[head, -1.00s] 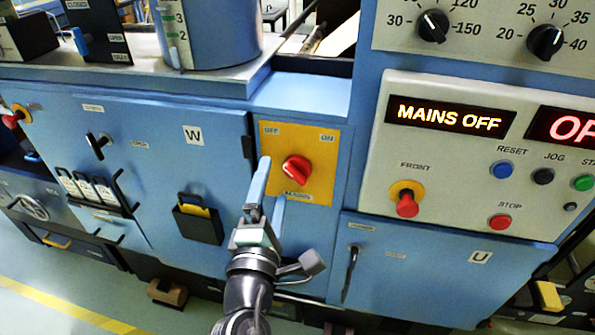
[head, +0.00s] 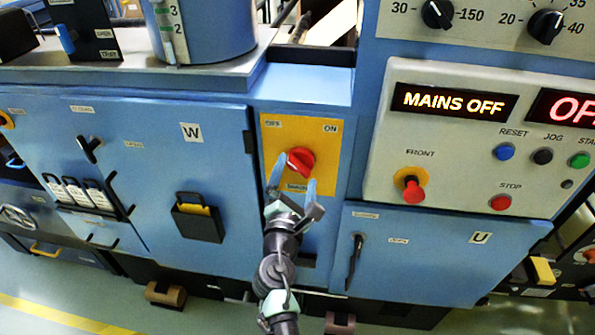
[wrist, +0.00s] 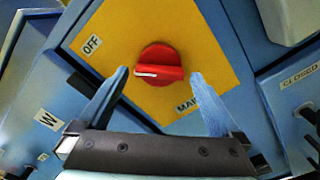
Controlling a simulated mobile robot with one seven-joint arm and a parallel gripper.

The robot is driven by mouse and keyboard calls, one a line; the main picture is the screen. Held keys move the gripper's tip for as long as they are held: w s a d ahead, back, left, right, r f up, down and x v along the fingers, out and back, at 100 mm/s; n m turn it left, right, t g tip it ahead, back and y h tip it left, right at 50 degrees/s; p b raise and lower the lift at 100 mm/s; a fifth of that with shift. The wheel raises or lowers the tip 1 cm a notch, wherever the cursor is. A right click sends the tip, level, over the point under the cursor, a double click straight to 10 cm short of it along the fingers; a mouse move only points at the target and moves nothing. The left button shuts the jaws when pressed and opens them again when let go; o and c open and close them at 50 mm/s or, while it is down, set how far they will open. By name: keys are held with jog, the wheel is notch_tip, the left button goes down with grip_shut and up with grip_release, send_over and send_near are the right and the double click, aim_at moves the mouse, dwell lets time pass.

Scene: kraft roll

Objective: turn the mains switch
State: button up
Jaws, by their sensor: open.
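The mains switch is a red rotary knob (head: 300,160) on a yellow plate (head: 323,126) labelled OFF at upper left and ON at upper right. The knob's white mark points towards the OFF side in the wrist view (wrist: 159,66). A display (head: 454,102) reads MAINS OFF. My gripper (head: 294,177) is open and empty, in front of the plate's lower part. In the wrist view its two blue fingers (wrist: 160,80) stand apart, one to each side of the knob in the picture. I cannot tell whether they touch it.
Right of the switch is a panel with a red FRONT knob (head: 413,188), a blue RESET button (head: 504,152) and a red STOP button (head: 500,202). A blue cabinet door marked W (head: 160,150) is on the left. A black handle (head: 355,262) is at lower right.

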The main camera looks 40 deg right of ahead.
jog(key=shift+x, duration=0.8)
jog(key=shift+c, duration=0.2)
jog(key=c, duration=1.2)
